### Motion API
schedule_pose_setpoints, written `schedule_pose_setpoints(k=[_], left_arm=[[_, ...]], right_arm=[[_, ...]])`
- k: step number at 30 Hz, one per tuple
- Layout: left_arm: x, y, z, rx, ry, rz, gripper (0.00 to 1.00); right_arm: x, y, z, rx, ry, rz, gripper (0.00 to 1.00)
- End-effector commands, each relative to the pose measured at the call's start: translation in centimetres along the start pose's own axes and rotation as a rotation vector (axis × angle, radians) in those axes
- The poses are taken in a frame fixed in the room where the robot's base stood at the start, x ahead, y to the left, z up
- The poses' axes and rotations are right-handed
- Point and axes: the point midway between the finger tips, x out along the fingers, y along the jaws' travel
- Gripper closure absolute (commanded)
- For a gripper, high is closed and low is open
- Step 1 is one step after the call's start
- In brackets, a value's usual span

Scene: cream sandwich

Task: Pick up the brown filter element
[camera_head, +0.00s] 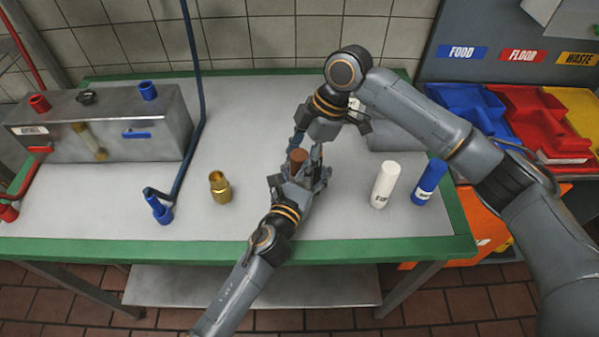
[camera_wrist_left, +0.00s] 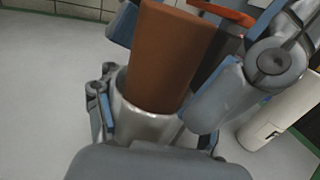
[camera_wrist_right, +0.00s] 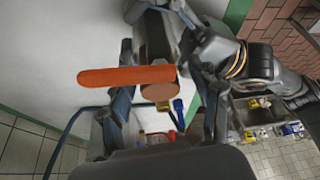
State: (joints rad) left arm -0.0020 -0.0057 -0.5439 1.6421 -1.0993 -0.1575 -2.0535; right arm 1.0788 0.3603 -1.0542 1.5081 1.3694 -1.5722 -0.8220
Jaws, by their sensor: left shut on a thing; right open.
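The brown filter element (camera_head: 297,156) stands up out of a silver metal housing (camera_wrist_left: 145,122); its upper part (camera_wrist_left: 172,50) is tapered and bare in the left wrist view. My left gripper (camera_head: 299,178) is shut on the housing and holds it above the table. My right gripper (camera_head: 307,146) is open, pointing down from above, with its fingers on either side of the element. In the right wrist view the element's round end (camera_wrist_right: 160,93) shows between these fingers. I cannot tell whether they touch it. An orange bar (camera_wrist_right: 125,76) lies close beside the element.
A brass fitting (camera_head: 220,187) stands left on the green-edged table (camera_head: 110,249). A white bottle (camera_head: 384,185) and a blue bottle (camera_head: 430,180) stand right. A grey metal box (camera_head: 110,125) with blue piping is at the back left. Blue, red and yellow bins (camera_head: 475,105) are beyond the table.

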Motion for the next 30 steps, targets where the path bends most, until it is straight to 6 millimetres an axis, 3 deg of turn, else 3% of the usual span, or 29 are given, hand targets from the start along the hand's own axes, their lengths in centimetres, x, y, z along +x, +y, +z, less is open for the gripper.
schedule_pose_setpoints(k=[2, 11, 22, 26, 30], left_arm=[[0.0, 0.0, -0.1, -0.001, 0.002, 0.000, 0.83], [0.0, 0.0, -0.1, -0.001, 0.002, 0.000, 0.83], [0.0, 0.0, -0.1, -0.001, 0.002, 0.000, 0.83], [0.0, 0.0, -0.1, -0.001, 0.002, 0.000, 0.83], [0.0, 0.0, -0.1, -0.001, 0.002, 0.000, 0.83]], right_arm=[[0.0, 0.0, 0.0, 0.000, 0.000, 0.000, 0.37], [0.0, 0.0, 0.0, 0.001, 0.000, 0.000, 0.96], [-0.9, 0.1, -0.3, 0.000, 0.001, 0.003, 0.96], [-3.0, 0.1, -1.3, -0.003, 0.001, 0.005, 0.96], [-6.5, 0.1, -2.7, -0.003, 0.001, 0.007, 0.96]])
